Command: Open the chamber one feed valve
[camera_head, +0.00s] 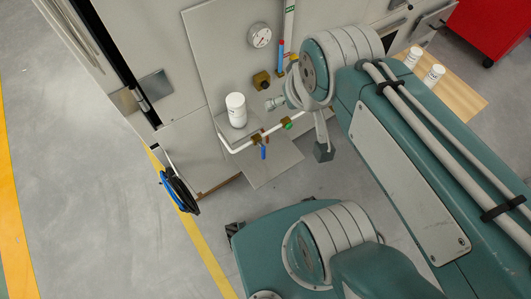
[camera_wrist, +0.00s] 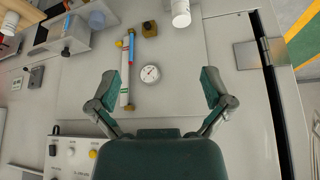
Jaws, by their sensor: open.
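My gripper (camera_wrist: 158,82) is open and empty, its two green-padded fingers spread in front of the grey panel in the wrist view. In the head view, my arm partly covers the panel. A valve with a blue and red handle (camera_wrist: 131,45) and a brass body sits on a labelled pipe (camera_wrist: 125,88); the handle also shows in the head view (camera_head: 281,56). A similar valve (camera_wrist: 67,27) is at upper left in the wrist view. A lower pipe carries a brass valve with a blue handle (camera_head: 264,152). No readable label shows which valve is chamber one's. No valve is touched.
A round gauge (camera_head: 260,35) is on the panel, with a brass fitting (camera_head: 262,81) below. A white bottle (camera_head: 236,103) stands on the ledge. A control box with buttons (camera_wrist: 72,155) is at lower left in the wrist view. A black cable coil (camera_head: 180,194) hangs left.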

